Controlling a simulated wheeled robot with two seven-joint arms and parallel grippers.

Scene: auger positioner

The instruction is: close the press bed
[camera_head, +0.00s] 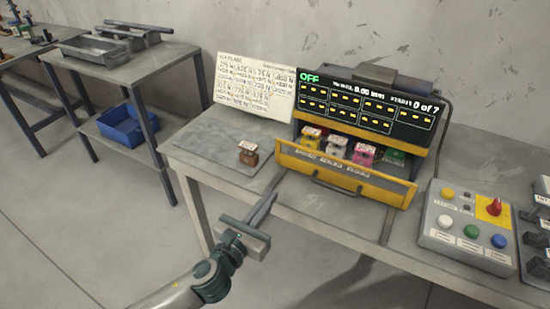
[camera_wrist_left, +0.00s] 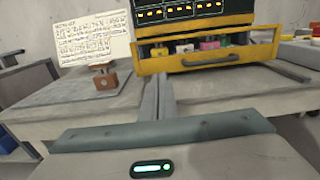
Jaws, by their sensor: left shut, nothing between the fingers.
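The press bed (camera_head: 345,176) is a yellow drawer-like tray with a dark handle, pulled out at the front of the press (camera_head: 366,105). Several small coloured blocks, among them a pink one (camera_head: 364,153), stand in it. In the left wrist view the bed (camera_wrist_left: 206,60) is ahead and to the right. The press screen reads OFF. My left gripper (camera_head: 268,201) is shut and empty, in front of the table edge, lower left of the bed's handle and apart from it. Its closed fingers also show in the left wrist view (camera_wrist_left: 157,100). My right gripper is not in view.
A brown block (camera_head: 248,156) sits on a grey plate (camera_head: 215,143) left of the press, before a written sign (camera_head: 254,86). A control box (camera_head: 468,226) with coloured buttons and a red switch stands right. A side table with trays (camera_head: 100,50) is at far left.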

